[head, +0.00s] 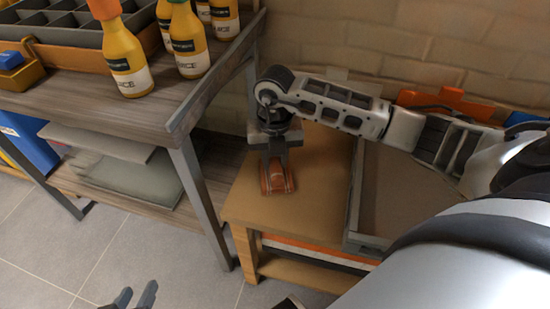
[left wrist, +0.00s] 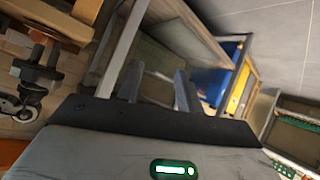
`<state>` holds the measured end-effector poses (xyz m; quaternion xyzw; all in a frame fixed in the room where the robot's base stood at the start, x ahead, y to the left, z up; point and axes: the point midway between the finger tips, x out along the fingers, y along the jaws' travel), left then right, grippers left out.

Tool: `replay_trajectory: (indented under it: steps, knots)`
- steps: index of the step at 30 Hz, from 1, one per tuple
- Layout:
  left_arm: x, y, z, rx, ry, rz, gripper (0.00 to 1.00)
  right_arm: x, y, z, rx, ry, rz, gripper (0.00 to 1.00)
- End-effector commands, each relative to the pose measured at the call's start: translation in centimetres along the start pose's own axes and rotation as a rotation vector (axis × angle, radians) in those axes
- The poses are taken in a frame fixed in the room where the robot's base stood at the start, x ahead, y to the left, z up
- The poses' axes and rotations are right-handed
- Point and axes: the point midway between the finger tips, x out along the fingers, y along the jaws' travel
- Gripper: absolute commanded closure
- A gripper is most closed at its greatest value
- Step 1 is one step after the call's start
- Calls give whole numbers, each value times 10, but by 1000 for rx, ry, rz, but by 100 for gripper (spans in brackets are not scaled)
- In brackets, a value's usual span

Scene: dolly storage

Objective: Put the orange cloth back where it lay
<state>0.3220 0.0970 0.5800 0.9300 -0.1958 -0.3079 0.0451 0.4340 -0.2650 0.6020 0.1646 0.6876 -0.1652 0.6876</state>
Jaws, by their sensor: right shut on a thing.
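The orange cloth (head: 277,180) is a small folded piece with a pale pattern, at the left part of the small wooden table (head: 250,207). My right gripper (head: 277,165) points down and is shut on the cloth, hiding its upper part. The cloth is at or just above the tabletop; I cannot tell if it rests on it. My left gripper (head: 135,299) is low at the bottom edge of the head view, open and empty, away from the table. Its two spread fingers also show in the left wrist view (left wrist: 158,88).
A grey-framed tray (head: 354,205) lies on the table's right part. A taller shelf (head: 130,115) at left carries several orange-capped bottles (head: 128,62), a divided crate (head: 60,38) and a yellow bin (head: 22,75). Its metal leg (head: 200,205) stands close to the table. Tiled floor is clear below.

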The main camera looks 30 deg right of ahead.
Motion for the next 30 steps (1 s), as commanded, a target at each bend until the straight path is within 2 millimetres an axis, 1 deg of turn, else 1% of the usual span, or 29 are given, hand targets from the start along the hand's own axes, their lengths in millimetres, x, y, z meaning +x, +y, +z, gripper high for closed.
replay_trajectory:
  steps: [3,7,8,9,10,18,22,26,30]
  knots:
    - [-1,1,2,-1,-5,2,64,-1,0,0,0,-1,1,99]
    - [1,1,6,-2,-7,2,64,3,0,0,1,0,1,99]
    - [0,1,5,-2,-5,2,64,2,0,0,1,-1,1,68]
    - [0,1,5,-2,-6,2,64,2,0,0,1,0,1,57]
    - [0,1,5,-2,-6,2,64,2,0,0,1,0,1,52]
    - [-1,1,5,-1,-7,2,64,1,0,0,1,0,1,52]
    - [-3,0,4,0,-16,0,64,-9,0,0,1,-2,2,52]
    - [-5,-2,5,0,-39,-7,64,-33,0,1,1,-5,2,52]
    - [-3,-7,10,-2,-80,-19,64,-64,0,1,0,-4,3,52]
